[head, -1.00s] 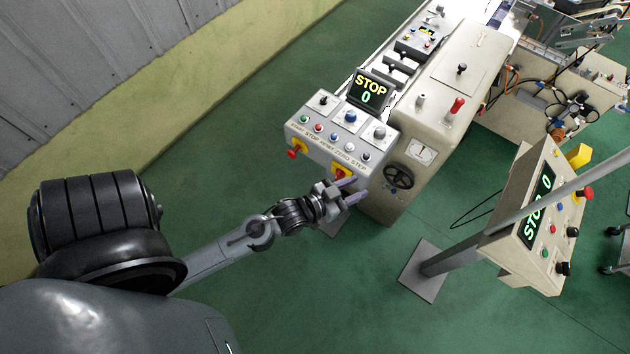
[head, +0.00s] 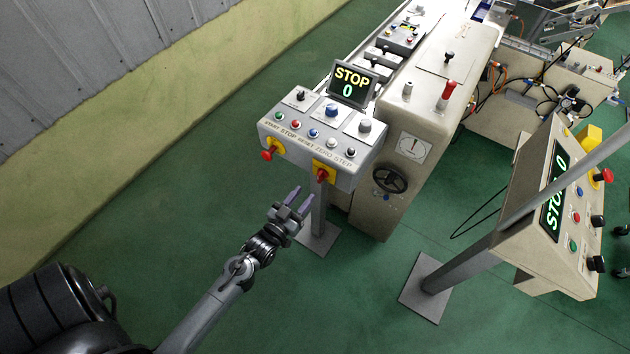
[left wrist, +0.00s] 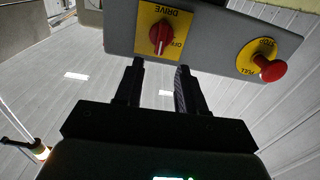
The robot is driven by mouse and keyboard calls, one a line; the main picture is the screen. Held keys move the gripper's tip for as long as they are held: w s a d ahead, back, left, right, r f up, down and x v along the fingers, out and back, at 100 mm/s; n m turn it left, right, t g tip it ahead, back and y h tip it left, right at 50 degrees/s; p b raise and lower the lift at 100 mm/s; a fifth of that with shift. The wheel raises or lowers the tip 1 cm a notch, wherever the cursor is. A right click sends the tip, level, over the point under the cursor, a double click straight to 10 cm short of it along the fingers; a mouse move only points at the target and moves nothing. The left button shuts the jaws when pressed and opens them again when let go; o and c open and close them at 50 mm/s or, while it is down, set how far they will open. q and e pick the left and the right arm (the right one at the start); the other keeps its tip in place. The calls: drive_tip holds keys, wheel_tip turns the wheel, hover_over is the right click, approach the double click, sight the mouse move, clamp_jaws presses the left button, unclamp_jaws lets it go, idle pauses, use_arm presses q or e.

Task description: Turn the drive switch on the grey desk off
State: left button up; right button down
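The grey desk (head: 350,160) is a control box on a post, with a STOP 0 display above it. The drive switch, a red knob on a yellow plate (head: 323,174), sits on its front face. In the left wrist view the red knob (left wrist: 160,34) lies on the plate marked DRIVE and OFF, upside down. My left gripper (head: 298,198) is open and empty, below and left of the switch and apart from it. In the left wrist view its two dark fingers (left wrist: 158,85) stand apart under the switch. My right gripper is not in view.
A red mushroom stop button (head: 268,154) on yellow is on the same face, left of the switch. The beige machine with a black handwheel (head: 390,179) stands right of the desk. A second panel (head: 565,215) on a post is farther right. Green floor is free at left.

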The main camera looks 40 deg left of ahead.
sight(318, 177)
use_arm(q)
drive_tip(key=w, duration=0.5)
drive_tip(key=w+a, duration=0.1)
drive_tip(key=w, duration=0.1)
drive_tip(key=shift+w, duration=0.15)
clamp_jaws()
